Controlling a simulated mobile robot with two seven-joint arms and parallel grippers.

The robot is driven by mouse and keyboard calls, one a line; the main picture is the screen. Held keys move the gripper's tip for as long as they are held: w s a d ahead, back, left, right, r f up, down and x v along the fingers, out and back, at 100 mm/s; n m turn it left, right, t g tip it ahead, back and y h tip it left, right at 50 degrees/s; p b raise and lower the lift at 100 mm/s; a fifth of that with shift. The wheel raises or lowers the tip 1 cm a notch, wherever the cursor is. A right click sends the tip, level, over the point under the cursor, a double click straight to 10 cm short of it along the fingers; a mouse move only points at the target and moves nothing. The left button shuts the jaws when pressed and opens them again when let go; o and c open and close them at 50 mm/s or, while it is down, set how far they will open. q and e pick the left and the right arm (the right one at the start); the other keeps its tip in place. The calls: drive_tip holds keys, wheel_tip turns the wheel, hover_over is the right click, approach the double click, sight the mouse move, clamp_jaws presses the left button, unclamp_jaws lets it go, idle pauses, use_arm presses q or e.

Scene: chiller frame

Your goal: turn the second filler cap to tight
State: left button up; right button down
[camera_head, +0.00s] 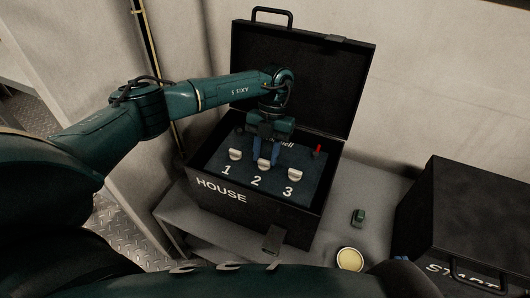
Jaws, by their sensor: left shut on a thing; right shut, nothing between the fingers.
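The black box marked HOUSE (222,190) stands open on a grey bench. Its panel (233,147) carries three pale caps in a row, numbered 1, 2 and 3. My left gripper (265,162) points down into the box, its blue fingers shut on the second cap (263,164), which they partly hide. The first cap (235,154) is to its left and the third cap (295,173) to its right, both free. My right gripper (401,259) barely shows at the bottom right; a bit of blue finger is seen, shut and empty, away from the HOUSE box.
The raised lid (330,75) stands behind my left gripper. A red piece (318,150) sticks up at the panel's right. A small green object (358,216) and a round yellow-topped item (349,259) lie on the bench (335,225). A second black case (460,215) stands at right.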

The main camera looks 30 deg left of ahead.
use_arm(q)
drive_tip(key=shift+m, duration=0.4)
drive_tip(key=o, duration=1)
drive_tip(key=v, duration=0.4)
drive_tip(key=p+v, duration=0.1)
drive_tip(key=v, duration=0.8)
drive_tip(key=shift+d+r, duration=0.15)
drive_tip(key=shift+d, duration=0.15)
drive_tip(key=shift+s, duration=0.1)
